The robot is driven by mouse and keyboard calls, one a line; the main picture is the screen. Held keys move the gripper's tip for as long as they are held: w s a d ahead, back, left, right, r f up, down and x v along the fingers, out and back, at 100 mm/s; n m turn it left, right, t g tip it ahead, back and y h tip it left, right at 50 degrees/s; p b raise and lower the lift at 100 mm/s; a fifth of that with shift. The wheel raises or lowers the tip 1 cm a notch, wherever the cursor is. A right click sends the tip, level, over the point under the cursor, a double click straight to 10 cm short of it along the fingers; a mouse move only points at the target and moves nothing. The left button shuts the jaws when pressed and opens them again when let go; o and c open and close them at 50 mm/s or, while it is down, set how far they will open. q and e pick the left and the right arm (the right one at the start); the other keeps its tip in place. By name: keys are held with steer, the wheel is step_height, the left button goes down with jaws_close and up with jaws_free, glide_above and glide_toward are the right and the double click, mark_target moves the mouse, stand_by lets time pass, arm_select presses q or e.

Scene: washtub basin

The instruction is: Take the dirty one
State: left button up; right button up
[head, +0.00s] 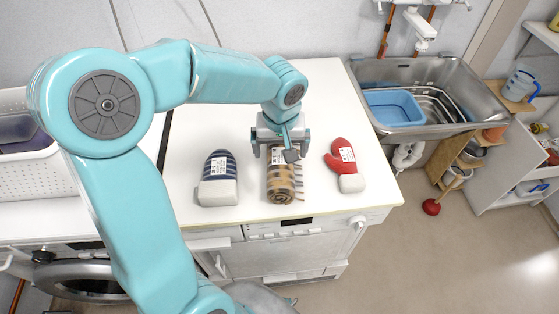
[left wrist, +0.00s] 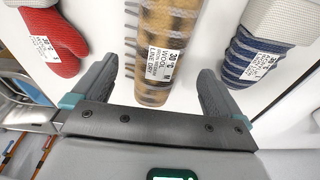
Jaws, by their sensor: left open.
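Three labelled knitted items lie in a row on the white worktop (head: 330,95). A navy striped item with a pale cuff (head: 218,180) is on the left, a rolled tan and brown scarf (head: 280,185) with fringe is in the middle, and a red mitten (head: 343,160) is on the right. My left gripper (head: 284,153) is open over the scarf's far end. In the left wrist view, the scarf (left wrist: 165,45) lies between the spread fingers, its label reading wool, line dry. The scarf has dark patches; I cannot tell whether they are dirt or pattern. My right gripper is out of view.
A metal sink (head: 450,75) with a blue basin (head: 393,108) is at the right. A white basket (head: 35,165) stands at the left, partly behind my arm. Shelves and a red plunger (head: 431,207) are farther right. Worktop around the three items is clear.

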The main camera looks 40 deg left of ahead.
mark_target(279, 156)
arm_select(q)
steer(key=shift+d+f, duration=0.1)
steer(key=shift+f, duration=0.95)
steer(key=f, duration=0.1)
steer(key=a+f, duration=0.1)
steer(key=f, duration=0.2)
steer(key=shift+w+a+p, duration=0.15)
steer(key=shift+w+p, duration=0.15)
steer(key=shift+w, duration=0.05)
steer(key=shift+f, duration=0.3)
steer(key=c, duration=1)
